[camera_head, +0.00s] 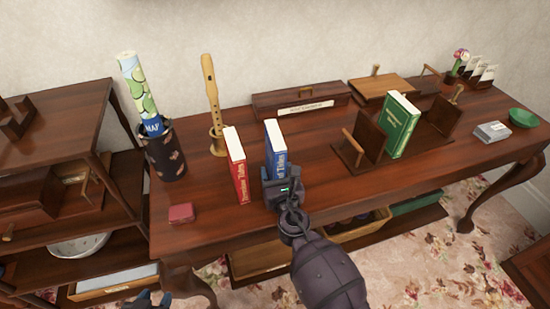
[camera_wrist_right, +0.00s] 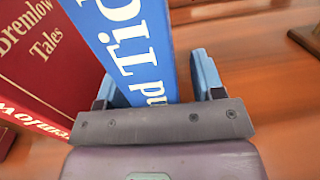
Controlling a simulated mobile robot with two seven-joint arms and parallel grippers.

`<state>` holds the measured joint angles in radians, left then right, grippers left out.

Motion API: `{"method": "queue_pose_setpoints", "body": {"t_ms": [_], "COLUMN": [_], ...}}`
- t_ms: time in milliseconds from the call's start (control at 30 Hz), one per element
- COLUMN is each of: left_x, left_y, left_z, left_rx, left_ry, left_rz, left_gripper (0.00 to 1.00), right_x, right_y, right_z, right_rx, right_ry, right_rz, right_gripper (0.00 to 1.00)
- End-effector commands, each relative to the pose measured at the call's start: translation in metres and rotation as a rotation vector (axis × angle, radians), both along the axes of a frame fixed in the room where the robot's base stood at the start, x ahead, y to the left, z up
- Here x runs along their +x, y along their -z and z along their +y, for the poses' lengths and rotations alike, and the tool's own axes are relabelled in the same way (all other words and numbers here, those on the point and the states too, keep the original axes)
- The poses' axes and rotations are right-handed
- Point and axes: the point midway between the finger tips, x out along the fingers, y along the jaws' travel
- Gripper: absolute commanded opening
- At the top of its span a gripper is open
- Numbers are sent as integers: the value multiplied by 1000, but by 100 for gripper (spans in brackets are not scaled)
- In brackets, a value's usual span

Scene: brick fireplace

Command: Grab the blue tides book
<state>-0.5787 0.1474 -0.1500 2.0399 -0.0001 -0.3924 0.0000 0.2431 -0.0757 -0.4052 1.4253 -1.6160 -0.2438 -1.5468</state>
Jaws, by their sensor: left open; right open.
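The blue tides book (camera_head: 276,150) stands upright on the dark wooden table, its cream page edges on top. In the right wrist view the blue book (camera_wrist_right: 138,45) fills the space between the two blue fingers of my right gripper (camera_wrist_right: 158,80). The fingers are open, one on each side of the book, with a small gap at the right finger. In the head view my right gripper (camera_head: 283,185) is in front of the book and hides its lower part. My left gripper (camera_head: 148,299) is open at the bottom edge, low and away from the book.
A red book (camera_head: 238,168), "Bremlow Tales", stands close to the left of the blue book. A green book (camera_head: 401,125) leans in a wooden rack to the right. A dark pot (camera_head: 165,155), a recorder (camera_head: 211,90) and a small red box (camera_head: 181,213) are at the left.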

Motion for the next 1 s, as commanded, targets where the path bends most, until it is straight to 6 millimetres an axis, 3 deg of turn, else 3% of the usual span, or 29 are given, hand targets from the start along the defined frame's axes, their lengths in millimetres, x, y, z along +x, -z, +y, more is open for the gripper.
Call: {"method": "queue_pose_setpoints", "body": {"t_ms": [267,667,1000], "left_x": [1,2,2], "left_y": [-1,-1,-4], "left_z": [0,0,0], "left_rx": [1,0,0], "left_ry": [1,0,1], "left_rz": [-3,-3,-7], "left_gripper": [43,43,43], "right_x": [3,3,3], "right_y": [0,0,-4], "right_z": [1,0,1], "right_rx": [0,0,1], "right_ry": [0,0,0], "right_rz": [0,0,-3], "right_gripper": [62,2,0]}}
